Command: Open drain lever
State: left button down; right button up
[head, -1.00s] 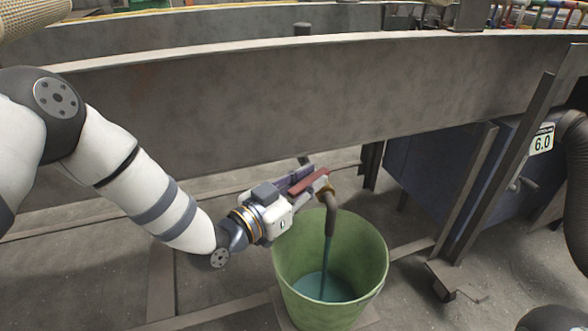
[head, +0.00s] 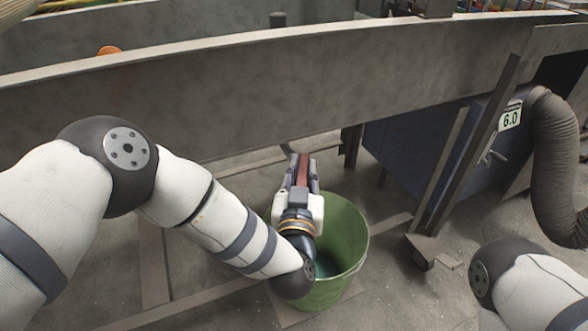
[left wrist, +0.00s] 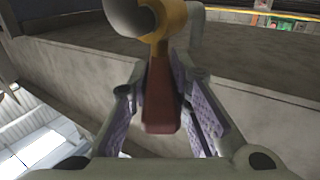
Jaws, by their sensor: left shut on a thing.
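The red drain lever (head: 303,170) lies between the fingers of my left gripper (head: 302,172), which is shut on it. In the left wrist view the lever (left wrist: 161,98) runs from the yellow valve body (left wrist: 168,17) down between the two finger pads. A grey pipe (left wrist: 196,30) bends beside the valve. In the head view my gripper and arm hide the valve and spout, and no stream shows. The green bucket (head: 350,235) stands below, partly covered by my left arm, with dark liquid visible inside. My right gripper is out of view.
A long grey metal trough wall (head: 230,95) spans the view behind the gripper. A blue cabinet (head: 400,150) with a 6.0 sign (head: 510,117) and a dark corrugated hose (head: 556,165) stand at right. Floor beams (head: 155,265) lie left of the bucket.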

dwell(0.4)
pick_arm(q)
jog(key=c, duration=1.5)
grip_release()
jog(key=shift+d, duration=0.1)
jog(key=s, duration=1.2)
jog(key=shift+a, duration=0.35)
